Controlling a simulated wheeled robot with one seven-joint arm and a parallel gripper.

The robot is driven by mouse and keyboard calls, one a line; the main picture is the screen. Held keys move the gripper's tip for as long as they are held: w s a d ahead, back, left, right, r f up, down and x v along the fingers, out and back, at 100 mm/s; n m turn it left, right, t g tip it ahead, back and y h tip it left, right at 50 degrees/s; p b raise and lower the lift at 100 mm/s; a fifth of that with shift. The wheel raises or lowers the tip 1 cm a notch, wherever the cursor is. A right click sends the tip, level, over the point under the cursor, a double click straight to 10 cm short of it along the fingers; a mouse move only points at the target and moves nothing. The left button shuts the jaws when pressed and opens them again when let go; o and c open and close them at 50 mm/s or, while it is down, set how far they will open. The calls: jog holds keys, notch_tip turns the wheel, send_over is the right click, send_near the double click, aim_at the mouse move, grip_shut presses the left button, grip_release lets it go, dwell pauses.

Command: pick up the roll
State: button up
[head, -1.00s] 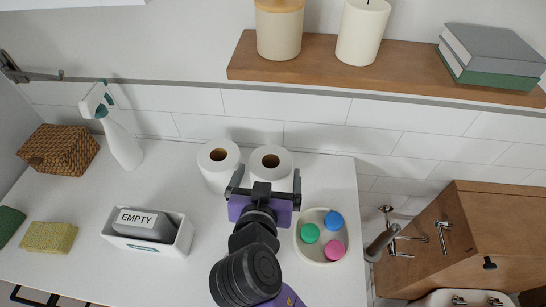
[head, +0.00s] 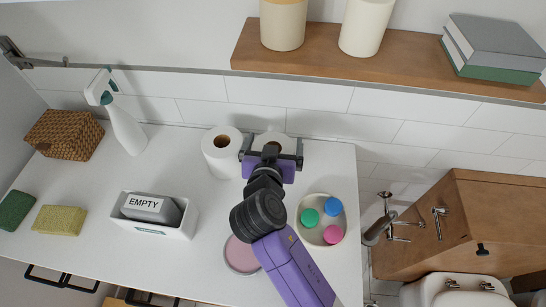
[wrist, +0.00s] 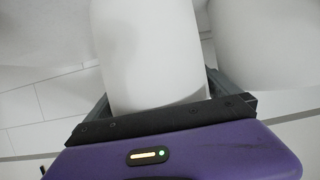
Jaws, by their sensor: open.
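Two white paper rolls stand upright side by side near the back wall. The left roll (head: 221,160) shows clearly in the head view. The right roll (head: 273,137) is largely hidden behind my gripper (head: 271,150), with its top still showing. My gripper is open, with one finger on each side of the right roll. In the wrist view this roll (wrist: 150,50) stands between the fingers, and I cannot tell whether they touch it. The other roll (wrist: 265,40) is just outside the right finger in the wrist view.
A round dish (head: 310,241) with colored round items is to the right. A pink round dish (head: 241,254) lies under my arm. A white bin (head: 183,223) holds a box marked EMPTY (head: 150,207). A spray bottle (head: 124,125) stands left. A wooden shelf (head: 300,69) hangs above.

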jog(key=c, duration=1.3)
